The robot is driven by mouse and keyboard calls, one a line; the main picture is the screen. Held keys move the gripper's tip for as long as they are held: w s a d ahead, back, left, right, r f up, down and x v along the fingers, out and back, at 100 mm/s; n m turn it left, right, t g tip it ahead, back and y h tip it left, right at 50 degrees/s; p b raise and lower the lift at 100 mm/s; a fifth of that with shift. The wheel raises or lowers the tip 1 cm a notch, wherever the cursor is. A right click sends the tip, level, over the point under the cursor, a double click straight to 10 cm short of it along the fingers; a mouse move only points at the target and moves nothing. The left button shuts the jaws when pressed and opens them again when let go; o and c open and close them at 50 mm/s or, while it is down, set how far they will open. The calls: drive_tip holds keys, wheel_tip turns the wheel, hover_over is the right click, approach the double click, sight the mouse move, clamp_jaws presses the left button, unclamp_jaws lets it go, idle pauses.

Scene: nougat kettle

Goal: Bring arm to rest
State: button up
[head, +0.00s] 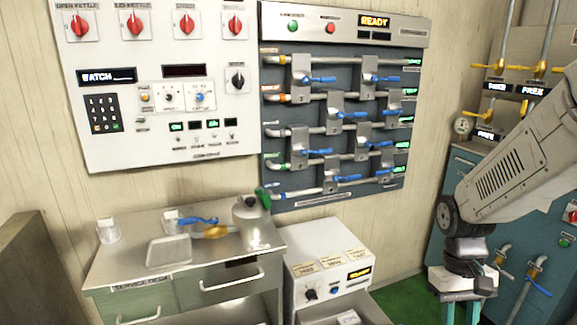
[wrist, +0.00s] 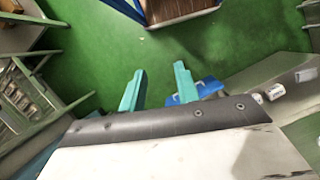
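My arm (head: 525,165) reaches in from the right edge in the head view, with the wrist bent downward. My gripper (head: 462,314) points down at the lower right, its teal fingers cut off by the frame's bottom. In the wrist view, the gripper (wrist: 158,86) has its two teal fingers apart with only green floor between them. It is open and holds nothing. A blue item (wrist: 198,91) shows just right of the right finger, and I cannot tell whether they touch.
A service bench (head: 130,270) at left carries a metal kettle (head: 251,222), a glass (head: 108,231) and a blue-handled valve (head: 198,221). A low control box (head: 325,262) stands beside it. A blue cabinet (head: 440,215) with pipes is behind my arm. Green floor (wrist: 230,50) lies below my gripper.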

drive_tip(key=s+a+r+t, duration=0.2)
drive_tip(key=s+a+r, duration=0.1)
drive_tip(key=s+r, duration=0.2)
drive_tip(key=s+a+r+t, duration=0.3)
drive_tip(key=s+r, duration=0.3)
drive_tip(key=r, duration=0.4)
drive_tip(key=shift+a+n, duration=0.3)
drive_tip(key=shift+a, duration=0.45)
